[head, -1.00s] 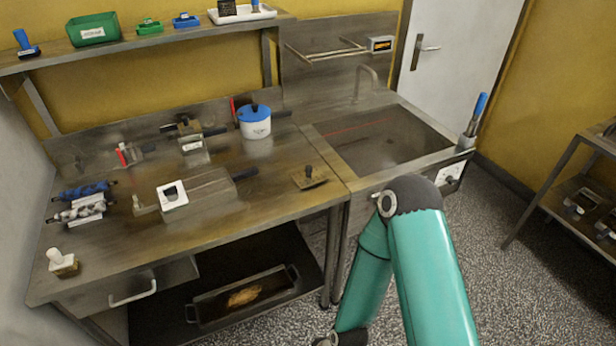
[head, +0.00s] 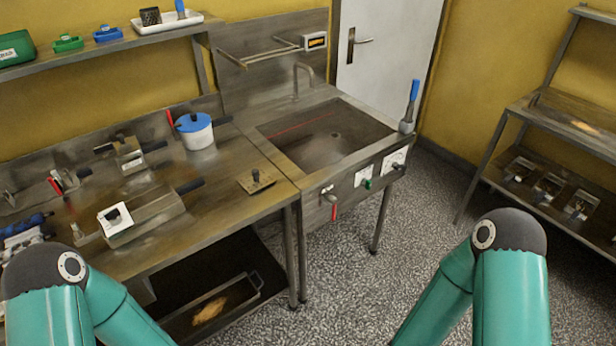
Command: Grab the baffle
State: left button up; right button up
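No thing in the head view is marked as the baffle, and I cannot tell for sure which one it is. A small flat brownish plate with an upright dark knob (head: 257,181) lies on the steel worktop near its right front edge, beside the sink unit. Both of my teal arms show only their upper links and dark elbow joints, one at the bottom left and one at the bottom right. Both of my grippers are outside the picture.
The worktop (head: 215,222) holds a blue-lidded white pot (head: 195,130) and several metal devices. A sink basin (head: 325,135) adjoins it on the right. A tray (head: 216,306) sits on the lower shelf. A rack (head: 565,120) stands at right; speckled floor is clear between.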

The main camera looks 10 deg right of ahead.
aim_at(258, 179)
jog(key=z, duration=0.65)
jog(key=i, duration=0.75)
jog(key=z, duration=0.8)
jog(key=i, duration=0.35)
jog(key=u, duration=2.9)
jog(key=k, duration=0.9)
jog(key=u, duration=0.1)
jog(key=i, duration=0.6)
